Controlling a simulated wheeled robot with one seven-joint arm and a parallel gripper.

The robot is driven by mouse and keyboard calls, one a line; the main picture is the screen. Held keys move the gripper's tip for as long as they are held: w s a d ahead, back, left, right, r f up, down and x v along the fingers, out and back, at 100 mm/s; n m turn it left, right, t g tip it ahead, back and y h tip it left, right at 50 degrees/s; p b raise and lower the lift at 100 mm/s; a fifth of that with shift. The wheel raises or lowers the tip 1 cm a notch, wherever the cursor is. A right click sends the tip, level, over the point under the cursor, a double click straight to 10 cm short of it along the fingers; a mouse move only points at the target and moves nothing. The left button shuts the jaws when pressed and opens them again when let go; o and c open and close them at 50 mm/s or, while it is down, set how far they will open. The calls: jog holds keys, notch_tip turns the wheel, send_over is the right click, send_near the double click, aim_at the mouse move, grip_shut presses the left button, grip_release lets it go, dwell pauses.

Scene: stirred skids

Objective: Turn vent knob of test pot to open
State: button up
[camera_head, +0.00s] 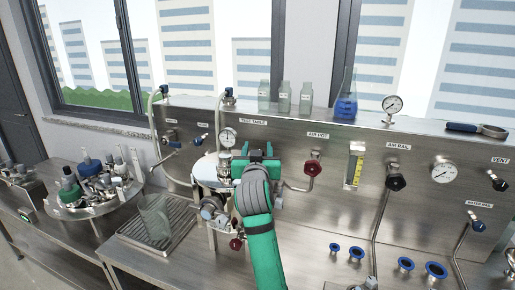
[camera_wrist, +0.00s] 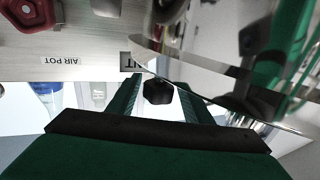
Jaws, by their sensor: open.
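The test pot (camera_head: 205,172) is a shiny metal vessel on the steel bench, partly hidden by my gripper (camera_head: 256,158). In the wrist view, a small dark faceted knob (camera_wrist: 158,92) sits between the two green fingers of my gripper (camera_wrist: 160,84), beside a partly covered label ending in "NT". My gripper is open, with a finger on either side of the knob. I cannot tell whether the fingers touch it. In the head view my gripper hides the knob, and its setting cannot be read.
A pressure gauge (camera_head: 228,137) stands just left of my gripper. The red air pot knob (camera_head: 313,168) is to its right and also shows in the wrist view (camera_wrist: 33,13). A glass beaker (camera_head: 155,217) stands on a drip tray. Bottles (camera_head: 284,98) line the panel top.

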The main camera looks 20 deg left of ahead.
jog(key=shift+w, duration=0.55)
jog(key=c, duration=1.1)
